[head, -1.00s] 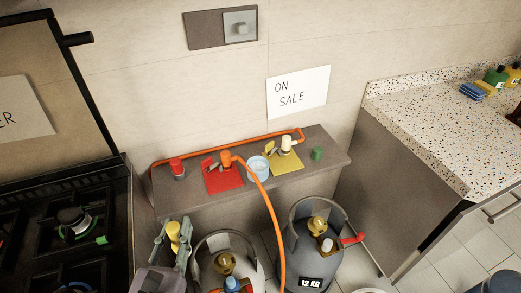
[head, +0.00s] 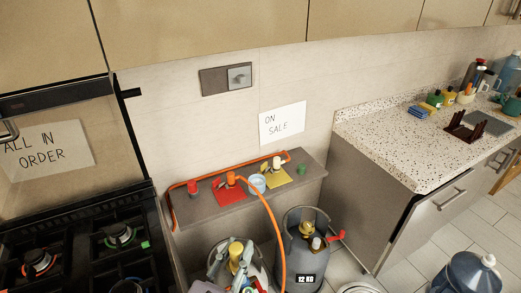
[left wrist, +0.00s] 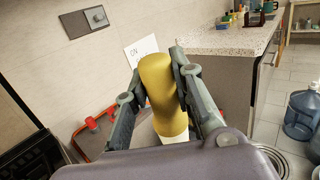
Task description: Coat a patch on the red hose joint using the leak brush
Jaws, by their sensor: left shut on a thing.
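My left gripper (head: 234,262) is shut on the leak brush (head: 236,250), a thing with a thick yellow handle. The left wrist view shows the yellow handle (left wrist: 160,85) between both fingers (left wrist: 157,90), with a pale part below it; the bristles are not visible. The red hose joint is an orange fitting (head: 231,179) on a red plate (head: 228,194) on the grey ledge, with an orange hose running from it. The gripper is in front of and below this joint, apart from it. My right gripper is not in view.
A light bowl (head: 258,183) stands between the red plate and a yellow plate (head: 275,178) with another fitting. A red-capped item (head: 193,188) and a green piece (head: 301,170) are on the ledge (head: 200,211). A grey gas cylinder (head: 303,255) stands below. The stove is left, the speckled counter right.

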